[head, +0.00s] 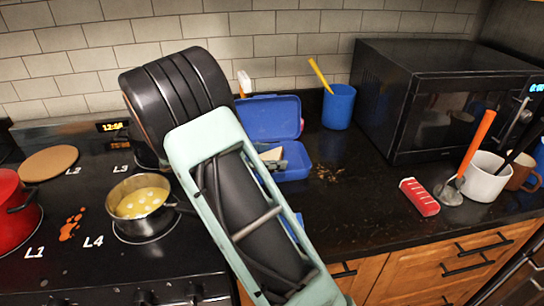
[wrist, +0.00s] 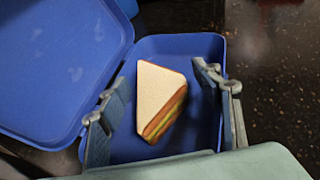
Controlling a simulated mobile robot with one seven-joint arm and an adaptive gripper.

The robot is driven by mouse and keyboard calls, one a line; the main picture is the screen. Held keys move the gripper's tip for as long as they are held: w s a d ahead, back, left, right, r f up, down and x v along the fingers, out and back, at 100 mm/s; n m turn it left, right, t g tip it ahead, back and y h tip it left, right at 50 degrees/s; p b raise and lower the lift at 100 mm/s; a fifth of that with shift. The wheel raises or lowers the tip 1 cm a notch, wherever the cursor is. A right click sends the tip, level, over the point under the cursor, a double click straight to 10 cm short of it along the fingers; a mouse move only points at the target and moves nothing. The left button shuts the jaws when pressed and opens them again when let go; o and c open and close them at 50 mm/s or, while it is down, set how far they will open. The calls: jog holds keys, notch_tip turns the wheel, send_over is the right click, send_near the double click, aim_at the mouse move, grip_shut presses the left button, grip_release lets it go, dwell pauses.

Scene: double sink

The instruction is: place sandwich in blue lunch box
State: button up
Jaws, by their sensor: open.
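The blue lunch box (head: 297,168) stands open on the dark counter, its lid (head: 268,117) tipped back. In the wrist view the box (wrist: 205,44) fills the middle, with the lid (wrist: 62,60) at left. The sandwich (wrist: 158,95), a wedge with pale bread and a yellow and green filling edge, lies within the box walls. A pale corner of the sandwich (head: 272,154) shows in the head view. My gripper (wrist: 161,74) is open, one finger on each side of the sandwich, with gaps visible. My arm hides part of the box in the head view.
A stove with a pot of yellow food (head: 140,203) and a red pot (head: 14,210) is at left. A blue cup (head: 338,106) and a black microwave (head: 430,95) stand behind right. A red-and-white item (head: 419,197) and a white mug (head: 484,178) are at right.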

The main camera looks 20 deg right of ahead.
jog(key=v, duration=1.1)
